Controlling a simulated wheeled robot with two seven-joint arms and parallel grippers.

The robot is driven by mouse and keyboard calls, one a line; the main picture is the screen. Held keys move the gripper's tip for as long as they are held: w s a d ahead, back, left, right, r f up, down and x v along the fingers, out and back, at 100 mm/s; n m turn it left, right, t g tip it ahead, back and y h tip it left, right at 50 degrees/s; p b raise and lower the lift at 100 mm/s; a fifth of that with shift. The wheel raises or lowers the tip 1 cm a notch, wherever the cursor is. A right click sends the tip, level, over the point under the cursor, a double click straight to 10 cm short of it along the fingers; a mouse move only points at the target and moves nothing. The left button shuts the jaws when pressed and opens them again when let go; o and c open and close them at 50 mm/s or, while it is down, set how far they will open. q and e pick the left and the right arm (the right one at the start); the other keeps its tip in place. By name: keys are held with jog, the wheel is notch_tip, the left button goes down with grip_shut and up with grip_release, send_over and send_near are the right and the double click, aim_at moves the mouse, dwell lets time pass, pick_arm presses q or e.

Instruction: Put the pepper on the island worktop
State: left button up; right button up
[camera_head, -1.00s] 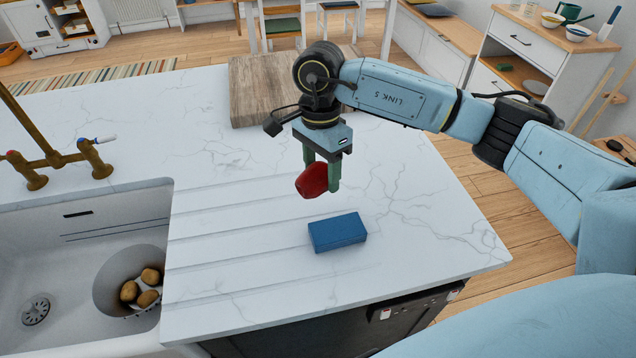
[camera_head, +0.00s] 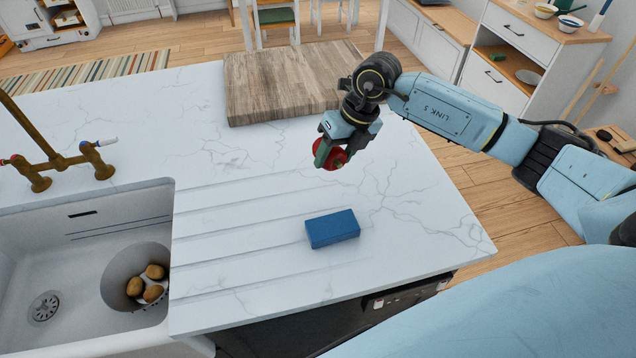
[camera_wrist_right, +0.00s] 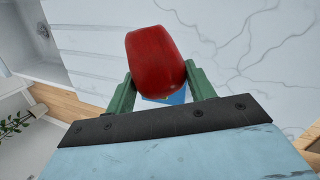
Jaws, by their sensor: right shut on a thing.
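The red pepper (camera_head: 336,154) is held between the green fingers of my right gripper (camera_head: 329,155), above the white marbled island worktop (camera_head: 420,215). In the right wrist view the pepper (camera_wrist_right: 155,55) sits between both fingers of the right gripper (camera_wrist_right: 160,88), which are shut on it. The worktop surface lies below it in both views, and the pepper appears clear of it. My left gripper is not in view.
A blue block (camera_head: 332,229) lies on the worktop in front of the gripper. A wooden board (camera_head: 280,85) is at the back. The sink (camera_head: 60,235) with several potatoes in a round bowl and a brass tap (camera_head: 70,160) are at the left.

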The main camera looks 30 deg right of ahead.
notch_tip(320, 180, down, 10)
jog(key=shift+r+p, duration=0.2)
jog(key=shift+p, duration=0.15)
jog(key=shift+f, duration=0.1)
jog(key=o, duration=1.1)
jog(key=shift+c, duration=0.2)
